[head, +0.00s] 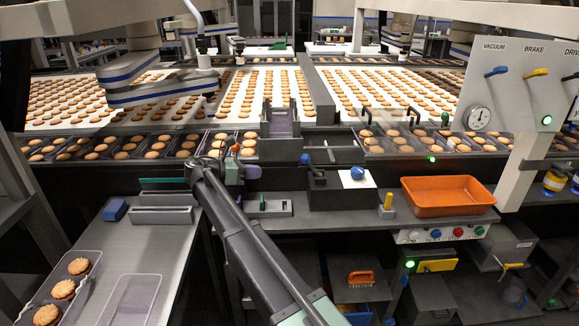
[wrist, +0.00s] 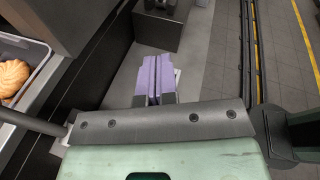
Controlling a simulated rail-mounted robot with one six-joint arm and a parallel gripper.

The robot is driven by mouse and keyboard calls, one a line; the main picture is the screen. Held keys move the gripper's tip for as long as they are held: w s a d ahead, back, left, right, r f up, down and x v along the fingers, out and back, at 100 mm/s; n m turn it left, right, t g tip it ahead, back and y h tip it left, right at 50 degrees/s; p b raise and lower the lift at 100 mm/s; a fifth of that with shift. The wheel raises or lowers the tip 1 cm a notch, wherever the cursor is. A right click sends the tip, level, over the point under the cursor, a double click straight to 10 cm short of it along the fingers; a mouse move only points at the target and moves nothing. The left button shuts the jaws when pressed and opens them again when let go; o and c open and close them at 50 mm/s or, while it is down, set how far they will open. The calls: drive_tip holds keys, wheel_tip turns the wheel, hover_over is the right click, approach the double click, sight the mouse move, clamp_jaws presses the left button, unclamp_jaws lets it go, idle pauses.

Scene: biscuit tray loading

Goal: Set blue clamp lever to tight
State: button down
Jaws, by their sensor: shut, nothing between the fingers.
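A small blue lever (head: 306,159) on a dark stem stands at the left end of a black box on the middle bench in the head view. It looks like the clamp lever, but no label or tight mark is readable. A blue knob (head: 357,173) sits on a white plate on the same box. My gripper (head: 250,172) is left of the lever, apart from it, in front of the biscuit trays. In the wrist view its purple fingers (wrist: 153,80) are together and empty. The lever is not identifiable in the wrist view.
An orange tray (head: 447,210) stands on the bench to the right, with a yellow peg (head: 388,201) beside it. A panel with a blue VACUUM lever (head: 495,71) is upper right. A biscuit (wrist: 12,78) lies in a tray left of my fingers in the wrist view.

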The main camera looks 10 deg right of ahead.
drive_tip(key=shift+d, duration=0.1)
approach(312, 167)
drive_tip(key=d, duration=0.2)
drive_tip(key=shift+w+d+f, duration=0.1)
drive_tip(key=shift+w+d, duration=0.55)
drive_tip(key=shift+d, duration=0.05)
drive_tip(key=shift+d, duration=0.1)
